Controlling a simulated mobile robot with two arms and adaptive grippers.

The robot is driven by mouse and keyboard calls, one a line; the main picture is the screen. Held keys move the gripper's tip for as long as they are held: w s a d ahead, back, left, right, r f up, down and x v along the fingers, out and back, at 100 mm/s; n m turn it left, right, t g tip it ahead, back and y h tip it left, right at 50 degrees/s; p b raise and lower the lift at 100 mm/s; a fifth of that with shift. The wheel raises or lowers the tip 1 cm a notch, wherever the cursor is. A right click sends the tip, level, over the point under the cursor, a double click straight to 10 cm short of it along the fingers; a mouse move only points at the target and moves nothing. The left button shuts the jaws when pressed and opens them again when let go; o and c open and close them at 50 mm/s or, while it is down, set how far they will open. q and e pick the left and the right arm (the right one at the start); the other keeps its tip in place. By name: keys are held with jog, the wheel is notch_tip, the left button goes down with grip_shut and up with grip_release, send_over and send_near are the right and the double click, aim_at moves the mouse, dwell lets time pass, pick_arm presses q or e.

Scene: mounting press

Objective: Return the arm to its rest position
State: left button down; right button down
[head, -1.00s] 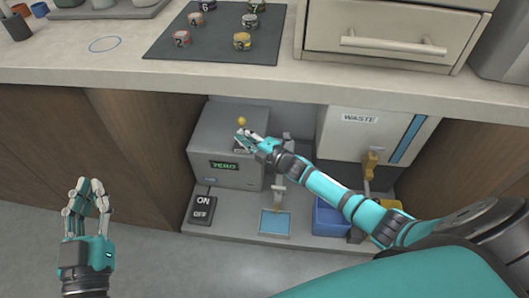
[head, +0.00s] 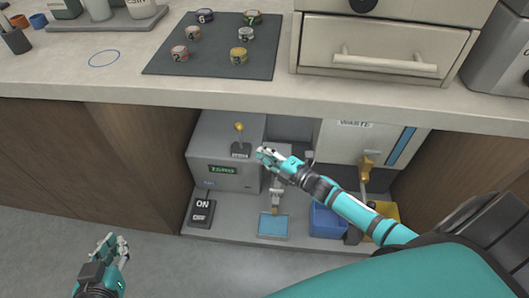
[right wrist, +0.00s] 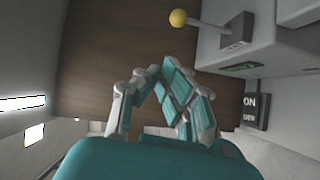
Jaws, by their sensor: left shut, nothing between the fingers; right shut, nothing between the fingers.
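My right gripper (head: 265,157) is in the lower opening under the counter, just right of the grey press box (head: 224,165). It is shut and empty, apart from the yellow-knobbed lever (head: 239,132) on top of the box. In the right wrist view the shut fingers (right wrist: 165,95) show in front of a brown panel, and the lever's yellow knob (right wrist: 178,18) is above them. My left gripper (head: 115,245) is at the lower left over the floor, shut and empty.
An ON/OFF switch (head: 201,213), a blue tray (head: 273,225), a blue bin (head: 327,220) and a yellow bin (head: 384,214) stand on the lower shelf. A waste box (head: 360,145) hangs above. The counter edge (head: 150,92) overhangs. Floor at front left is clear.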

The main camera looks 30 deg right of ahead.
dwell(0.3)
